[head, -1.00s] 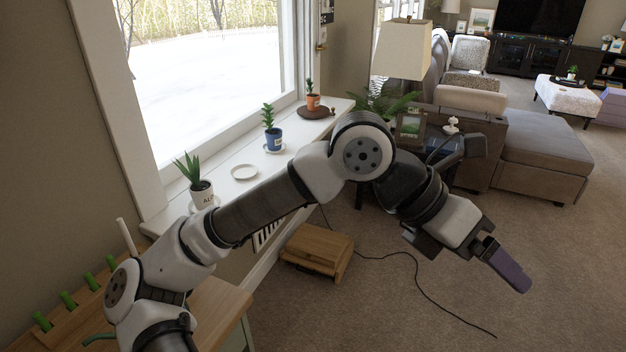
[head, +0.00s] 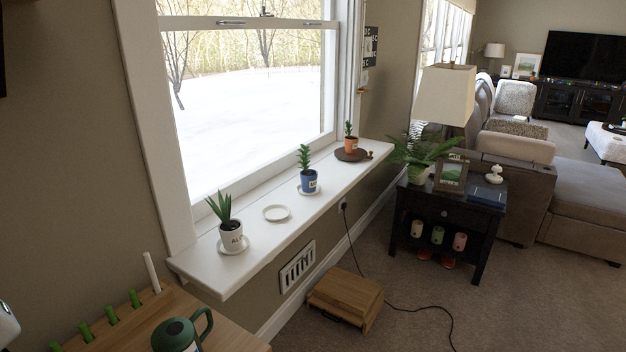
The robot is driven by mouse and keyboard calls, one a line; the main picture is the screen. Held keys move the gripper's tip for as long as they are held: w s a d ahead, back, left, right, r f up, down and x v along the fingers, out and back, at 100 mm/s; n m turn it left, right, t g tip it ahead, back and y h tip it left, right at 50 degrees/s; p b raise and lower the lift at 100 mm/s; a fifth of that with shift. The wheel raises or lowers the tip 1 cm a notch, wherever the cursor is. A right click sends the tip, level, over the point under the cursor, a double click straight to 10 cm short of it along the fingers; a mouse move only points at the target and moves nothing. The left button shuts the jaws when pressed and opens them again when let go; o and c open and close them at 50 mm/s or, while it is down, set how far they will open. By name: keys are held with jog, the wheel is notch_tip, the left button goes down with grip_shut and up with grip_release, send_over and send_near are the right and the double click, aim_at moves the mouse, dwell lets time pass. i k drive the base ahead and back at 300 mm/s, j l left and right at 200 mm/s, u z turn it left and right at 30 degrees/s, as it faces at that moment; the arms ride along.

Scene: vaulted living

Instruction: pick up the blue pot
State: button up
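The blue pot (head: 309,182) holds a small green plant and stands upright on a white saucer (head: 310,192) on the white windowsill (head: 250,259). It is between an empty white saucer (head: 277,213) and an orange pot (head: 351,145) on a dark round board. A white pot (head: 232,237) with a spiky plant stands at the near end of the sill. My gripper is not in view; only a small white piece at the left edge may be part of my arm.
A wooden surface (head: 233,333) with green pegs and a green-lidded vessel (head: 175,335) is at the lower left. A wooden box (head: 345,298) with a cable lies on the floor below the sill. A dark side table (head: 450,212) with a lamp stands to the right.

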aim_at(308, 177)
jog(key=i+l, duration=1.55)
jog(key=i, duration=0.15)
jog(key=i+l+u, duration=0.2)
jog(key=i+l, duration=0.6)
jog(key=u, duration=0.35)
jog(key=i+u, duration=0.15)
jog(key=u, duration=0.25)
jog(key=i+u, duration=0.1)
jog(key=u, duration=0.25)
jog(key=i, duration=0.25)
